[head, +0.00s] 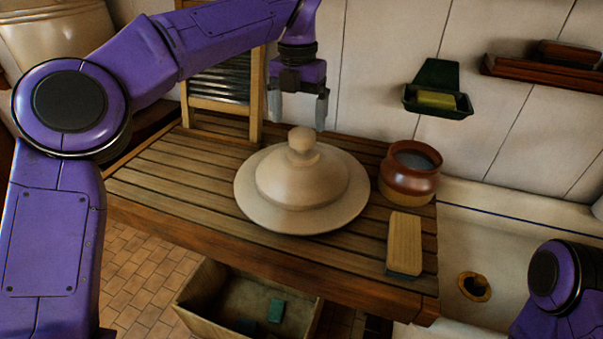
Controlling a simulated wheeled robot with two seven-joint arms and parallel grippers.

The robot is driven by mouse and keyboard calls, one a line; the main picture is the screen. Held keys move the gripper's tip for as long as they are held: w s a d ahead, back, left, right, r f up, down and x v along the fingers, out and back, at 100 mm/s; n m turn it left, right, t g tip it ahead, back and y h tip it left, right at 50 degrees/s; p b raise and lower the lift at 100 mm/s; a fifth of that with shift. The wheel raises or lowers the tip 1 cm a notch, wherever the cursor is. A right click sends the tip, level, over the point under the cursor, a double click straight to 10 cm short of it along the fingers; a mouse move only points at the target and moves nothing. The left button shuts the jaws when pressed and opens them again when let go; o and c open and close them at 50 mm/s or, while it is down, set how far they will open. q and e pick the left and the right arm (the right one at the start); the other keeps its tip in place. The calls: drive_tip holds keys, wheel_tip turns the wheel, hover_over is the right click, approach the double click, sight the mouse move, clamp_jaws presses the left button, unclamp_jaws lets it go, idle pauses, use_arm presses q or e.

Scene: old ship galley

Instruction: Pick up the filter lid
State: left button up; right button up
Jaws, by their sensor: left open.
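The filter lid (302,185) is a pale beige, wide-brimmed lid with a domed middle and a round knob on top. It lies on the slatted wooden table (180,175), knob up. My left gripper (297,108) is open and empty, pointing down above and just behind the knob, apart from it. My right arm shows only in part at the lower right; its gripper is out of view.
A brown pot (410,172) stands right of the lid, close to its brim. A brush (404,243) lies at the table's right end. A washboard (222,95) leans at the back left. A green soap holder (437,90) is on the wall. A crate (200,320) sits below.

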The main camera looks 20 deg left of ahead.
sight(302, 132)
use_arm(q)
drive_tip(key=f, duration=0.4)
drive_tip(key=f+p, duration=0.1)
drive_tip(key=f, duration=0.1)
drive_tip(key=shift+d, duration=0.4)
drive_tip(key=shift+w+f, duration=0.15)
drive_tip(key=shift+f, duration=0.2)
clamp_jaws()
drive_tip(key=shift+r, duration=0.15)
